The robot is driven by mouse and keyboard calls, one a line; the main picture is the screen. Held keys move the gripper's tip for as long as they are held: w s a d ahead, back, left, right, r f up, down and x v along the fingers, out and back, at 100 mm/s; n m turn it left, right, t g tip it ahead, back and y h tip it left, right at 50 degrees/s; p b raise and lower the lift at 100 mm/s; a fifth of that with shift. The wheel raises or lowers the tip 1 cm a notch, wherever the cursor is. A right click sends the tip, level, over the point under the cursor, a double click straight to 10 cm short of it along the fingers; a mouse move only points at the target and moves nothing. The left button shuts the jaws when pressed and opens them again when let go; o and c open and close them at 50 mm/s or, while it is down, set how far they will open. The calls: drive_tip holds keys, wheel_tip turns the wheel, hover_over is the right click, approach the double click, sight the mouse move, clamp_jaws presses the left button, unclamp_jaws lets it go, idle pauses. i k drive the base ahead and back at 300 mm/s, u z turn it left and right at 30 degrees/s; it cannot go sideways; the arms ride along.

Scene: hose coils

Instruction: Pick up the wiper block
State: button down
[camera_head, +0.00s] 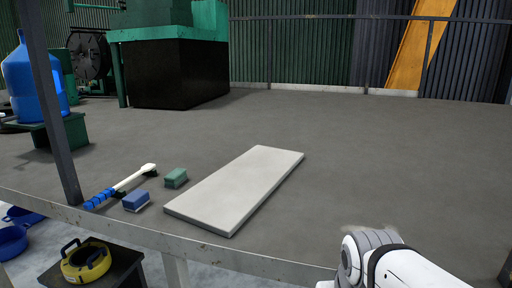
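Two small blocks lie on the grey tabletop at the front left; I cannot tell which of them is the wiper block. One is a blue block (136,200) with a pale lower layer, close to the table's front edge. The other is a green block (176,178), a little behind it and to the right. Both lie flat, apart from each other, and nothing holds them. White links of my arm show at the bottom right, well to the right of both blocks. My gripper is not in view.
A white board (238,188) lies flat right of the blocks. A white-and-blue handled tool (122,186) lies left of them, near a dark upright post (52,110).

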sight(138, 199)
drive_tip(key=u, duration=1.15)
drive_tip(key=k, duration=0.65)
drive_tip(key=u, duration=0.5)
drive_tip(key=i, duration=0.75)
drive_tip(key=u, duration=0.2)
